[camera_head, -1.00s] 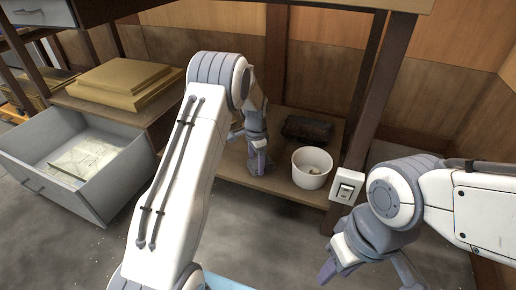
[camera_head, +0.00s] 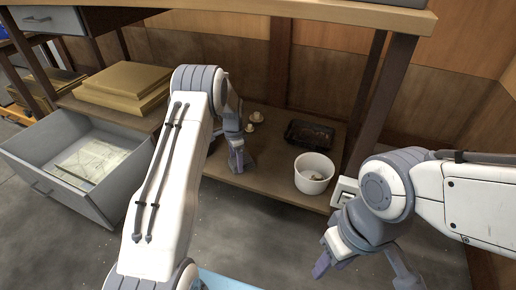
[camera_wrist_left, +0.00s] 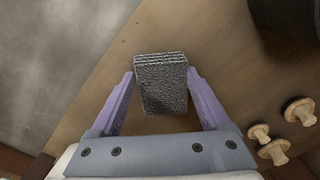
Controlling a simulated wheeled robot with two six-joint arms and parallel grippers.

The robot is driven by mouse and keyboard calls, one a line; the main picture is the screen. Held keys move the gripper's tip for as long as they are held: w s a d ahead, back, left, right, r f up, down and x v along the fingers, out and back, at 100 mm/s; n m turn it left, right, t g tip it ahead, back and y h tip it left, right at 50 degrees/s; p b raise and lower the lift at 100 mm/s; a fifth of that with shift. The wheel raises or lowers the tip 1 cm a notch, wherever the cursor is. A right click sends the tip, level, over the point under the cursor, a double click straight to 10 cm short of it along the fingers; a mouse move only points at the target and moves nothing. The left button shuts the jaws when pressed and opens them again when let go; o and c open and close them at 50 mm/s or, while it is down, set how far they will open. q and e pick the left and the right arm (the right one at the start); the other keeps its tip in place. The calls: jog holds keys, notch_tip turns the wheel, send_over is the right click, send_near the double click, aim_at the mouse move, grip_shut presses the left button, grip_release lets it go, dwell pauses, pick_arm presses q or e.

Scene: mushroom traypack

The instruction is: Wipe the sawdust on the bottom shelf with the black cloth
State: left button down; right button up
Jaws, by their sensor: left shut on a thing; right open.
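The black cloth (camera_wrist_left: 161,83) shows in the left wrist view as a folded dark grey textured block. My left gripper (camera_wrist_left: 161,88) is shut on it, with a finger on each side. In the head view my left gripper (camera_head: 237,163) is low over the left part of the wooden bottom shelf (camera_head: 265,185); I cannot tell whether the cloth touches the shelf. The sawdust is hard to make out; only a few tiny dark specks show on the board in the wrist view. My right gripper (camera_head: 335,258) is open and empty, in front of the shelf at the right.
A white bowl (camera_head: 314,180) with small pieces inside and a black tray (camera_head: 309,134) stand on the shelf. Several small mushrooms (camera_head: 256,117) lie behind my left gripper. A table leg and a white switch box (camera_head: 344,191) are at the right. An open grey drawer (camera_head: 105,205) is left.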

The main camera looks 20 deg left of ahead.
pick_arm(q)
jog(key=shift+a, duration=0.85)
jog(key=shift+a+r+p, duration=0.15)
jog(key=shift+r+p, duration=0.1)
jog(key=shift+p, duration=0.35)
jog(key=shift+f, duration=0.15)
jog(key=shift+d+f+p, duration=0.1)
jog(key=shift+d+p, duration=0.35)
jog(key=shift+d, duration=0.45)
jog(key=shift+s+d+p, duration=0.15)
jog(key=shift+d+p, duration=0.4)
jog(key=shift+d, duration=1.1)
jog(key=shift+s+d+p, duration=0.15)
jog(key=shift+d+p, duration=0.45)
jog(key=shift+d, duration=1)
jog(key=shift+s+d+p, duration=0.15)
jog(key=shift+d+p, duration=0.4)
jog(key=shift+d, duration=1.1)
notch_tip(320, 180, up, 3)
jog(key=shift+f+p, duration=0.15)
jog(key=shift+p, duration=0.7)
notch_tip(320, 180, up, 5)
jog(key=p, duration=0.5)
